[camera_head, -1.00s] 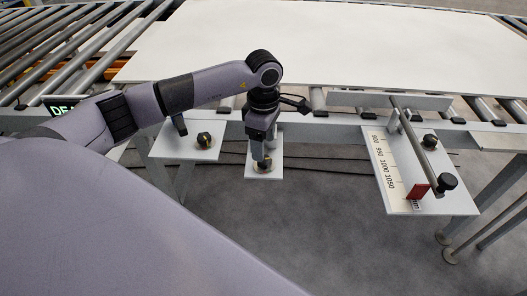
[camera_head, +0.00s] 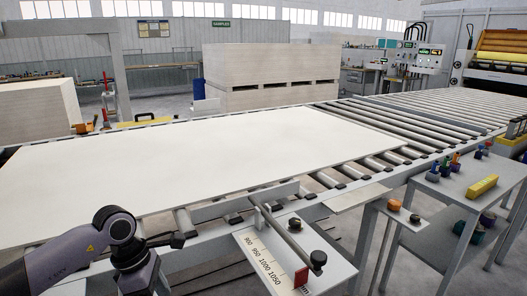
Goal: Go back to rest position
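My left arm shows at the lower left. Its wrist reaches down past the picture's bottom edge, so the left gripper's fingers are out of view. My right gripper is not in view. A large white panel (camera_head: 200,170) lies flat on the roller conveyor (camera_head: 345,175). In front of it, a scale plate (camera_head: 262,262) with printed numbers carries a rod, black knobs and a red slider (camera_head: 301,277).
A grey side table (camera_head: 460,192) at the right holds a yellow block (camera_head: 482,187) and small coloured items. A small shelf with an orange knob (camera_head: 394,205) stands beside it. Stacked boards (camera_head: 270,65) stand behind the conveyor. Floor shows between scale plate and side table.

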